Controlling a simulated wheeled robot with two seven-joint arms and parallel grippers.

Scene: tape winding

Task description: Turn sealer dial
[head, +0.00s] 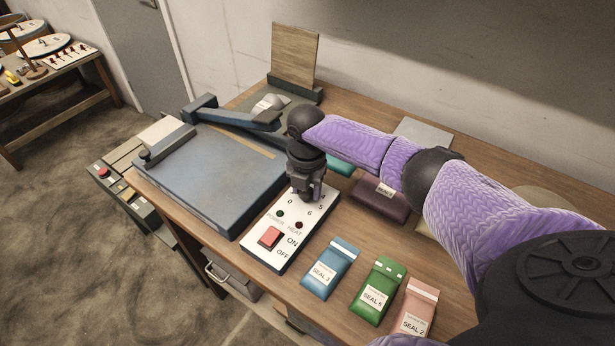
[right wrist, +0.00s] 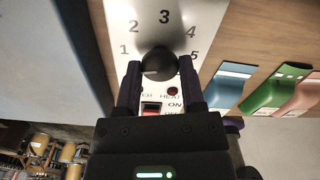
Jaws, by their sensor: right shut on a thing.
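The sealer (head: 215,175) is a blue-grey flat machine with a raised arm, on the wooden table. Its white control panel (head: 262,250) carries numbers around a dark round dial (right wrist: 160,64), a red switch (head: 270,237) marked ON and OFF, and two small lamps marked POWER and HEAT. My right gripper (head: 306,190) points down over the panel and is shut on the dial. In the right wrist view its two fingers (right wrist: 160,80) sit on either side of the dial. Which number the dial points to cannot be told. My left gripper is not in view.
Blue SEAL 3 (head: 330,268), green SEAL 5 (head: 377,292) and pink SEAL 2 (head: 416,309) pouches lie right of the panel. A dark purple pouch (head: 380,202) lies behind them, below my right arm. A wooden board (head: 295,55) stands at the back.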

